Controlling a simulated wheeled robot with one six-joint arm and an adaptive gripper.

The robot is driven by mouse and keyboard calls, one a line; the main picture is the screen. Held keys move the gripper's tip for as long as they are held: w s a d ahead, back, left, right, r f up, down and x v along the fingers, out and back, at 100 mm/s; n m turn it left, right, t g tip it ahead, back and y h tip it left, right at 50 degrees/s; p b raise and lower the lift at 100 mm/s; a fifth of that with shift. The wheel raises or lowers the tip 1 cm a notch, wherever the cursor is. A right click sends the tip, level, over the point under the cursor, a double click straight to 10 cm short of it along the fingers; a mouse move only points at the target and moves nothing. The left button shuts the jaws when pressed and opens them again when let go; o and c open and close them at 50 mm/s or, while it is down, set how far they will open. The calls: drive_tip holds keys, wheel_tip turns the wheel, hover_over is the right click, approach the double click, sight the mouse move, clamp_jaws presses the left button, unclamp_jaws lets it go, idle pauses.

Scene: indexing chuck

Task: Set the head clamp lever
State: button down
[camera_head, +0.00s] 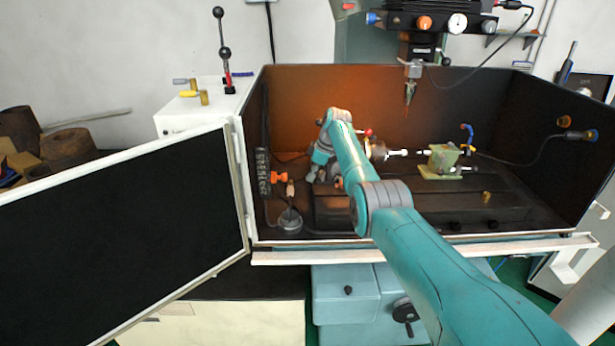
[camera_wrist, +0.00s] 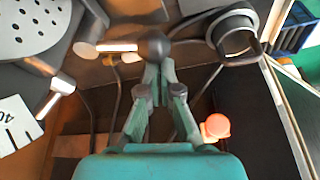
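A lever with a dark ball knob (camera_wrist: 153,46) and a short bright rod (camera_wrist: 116,46) shows at the top middle of the wrist view. Its rod runs left to a metal hub (camera_wrist: 86,49). My gripper (camera_wrist: 158,68) points at the knob, with its two fingers drawn close together. The fingertips are at the knob's lower edge; whether they touch it I cannot tell. No grip on the knob is visible. In the head view my gripper (camera_head: 317,168) is low inside the machine enclosure, left of the spindle nose (camera_head: 377,150). My arm hides much of the dividing head there.
In the wrist view a holed plate (camera_wrist: 32,28) and a graduated scale (camera_wrist: 14,124) lie left; an orange knob (camera_wrist: 215,127) is close on the right. The enclosure wall (camera_head: 252,150) and open door (camera_head: 120,215) bound the left side. A greenish fixture (camera_head: 442,158) stands right.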

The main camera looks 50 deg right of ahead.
drive_tip(key=shift+s+d, duration=0.15)
drive_tip(key=shift+s, duration=0.35)
idle(0.3)
